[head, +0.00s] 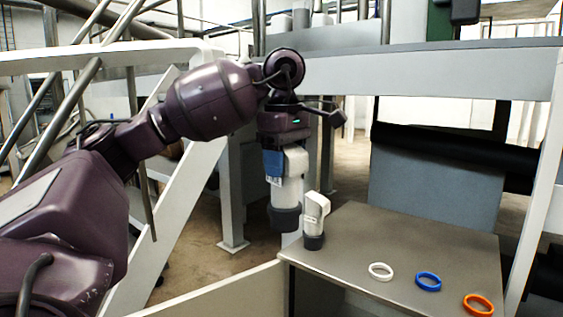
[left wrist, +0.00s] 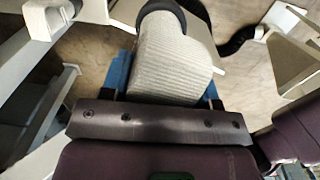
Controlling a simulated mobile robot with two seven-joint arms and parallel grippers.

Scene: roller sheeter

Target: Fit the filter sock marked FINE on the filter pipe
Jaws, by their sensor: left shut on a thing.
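My left gripper (head: 280,165) is shut on a whitish filter sock (head: 291,192) with a dark collar at its lower end. It holds the sock hanging roughly upright, in the air beyond the table's left edge. In the left wrist view the ribbed grey-white sock (left wrist: 172,62) sits between the blue fingers of the left gripper (left wrist: 168,88). A second whitish sock (head: 317,207) with a dark base and a small label stands on the table. I cannot read any marking on either sock. I cannot make out the filter pipe for certain. My right gripper is out of view.
The grey table (head: 350,240) carries a white ring (head: 380,271), a blue ring (head: 428,281) and an orange ring (head: 478,304) near its front. Its middle and back are clear. A white beam (head: 450,75) runs above the table, and sloping white rails stand behind my left arm.

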